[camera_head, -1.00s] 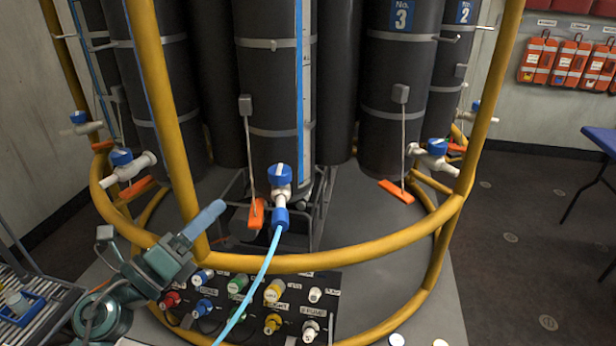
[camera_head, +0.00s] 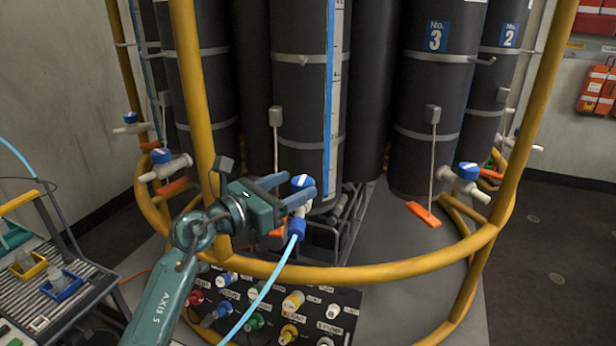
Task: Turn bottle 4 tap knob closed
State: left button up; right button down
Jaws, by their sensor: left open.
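The front grey bottle (camera_head: 300,110) has a white tap with a blue knob (camera_head: 302,181) near its base. Its number label is out of view; the bottle to its right reads No. 3. A light blue hose (camera_head: 262,297) hangs from the blue fitting (camera_head: 296,227) under this tap. My left gripper (camera_head: 288,190) is open and empty, its two fingers pointing right at the knob. The fingertips overlap the knob and tap body in the picture; I cannot tell whether they touch. The near finger hides part of the tap. My right gripper is not in view.
A yellow ring frame (camera_head: 350,273) with an upright (camera_head: 192,90) stands close around my left gripper. A connector panel (camera_head: 265,312) sits below. Other taps show at the left (camera_head: 165,166) and right (camera_head: 464,180). A cart (camera_head: 55,315) stands at lower left.

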aim_at(311, 178)
pick_arm(q)
jog(key=shift+x, duration=2.4)
